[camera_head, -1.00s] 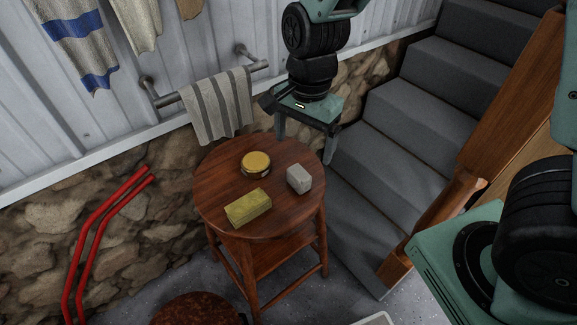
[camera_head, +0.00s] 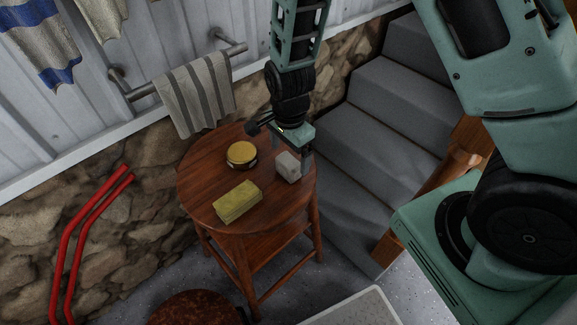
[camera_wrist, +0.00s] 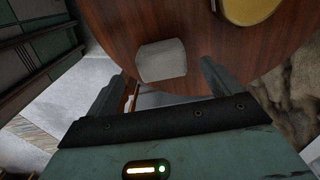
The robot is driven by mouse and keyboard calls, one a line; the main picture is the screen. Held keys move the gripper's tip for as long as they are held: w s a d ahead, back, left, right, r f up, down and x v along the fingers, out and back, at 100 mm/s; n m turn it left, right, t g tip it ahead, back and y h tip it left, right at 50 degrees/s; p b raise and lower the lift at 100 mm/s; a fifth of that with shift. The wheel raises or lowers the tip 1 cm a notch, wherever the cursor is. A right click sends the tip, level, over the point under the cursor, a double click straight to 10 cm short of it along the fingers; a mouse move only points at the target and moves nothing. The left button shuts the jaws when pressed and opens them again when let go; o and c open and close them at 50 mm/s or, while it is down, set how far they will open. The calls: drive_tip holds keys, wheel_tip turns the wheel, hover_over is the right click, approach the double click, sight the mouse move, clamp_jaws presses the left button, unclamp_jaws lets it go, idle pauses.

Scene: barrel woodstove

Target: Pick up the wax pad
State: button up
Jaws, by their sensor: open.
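A small pale grey block (camera_head: 287,166) lies on the round wooden table (camera_head: 205,193), near its right edge. It looks like the wax pad, though no label shows. In the wrist view the block (camera_wrist: 162,61) sits ahead of and between the two fingers. My gripper (camera_head: 288,150) is open and empty at the table's right rear edge, close behind the block; in the wrist view the fingers (camera_wrist: 162,73) stand apart on either side. I cannot tell whether a finger touches the block.
A yellow round tin (camera_head: 241,154) and a yellow-green block (camera_head: 237,202) also stand on the table. A striped towel (camera_head: 195,92) hangs on a wall rail behind it. Grey stairs (camera_head: 372,130) rise to the right. Red pipes (camera_head: 85,240) run at left.

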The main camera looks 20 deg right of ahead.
sight(289, 160)
drive_tip(key=shift+w+f+p, duration=0.1)
drive_tip(key=shift+f+p, duration=0.25)
drive_tip(key=shift+f, duration=2.45)
drive_tip(key=c, duration=1)
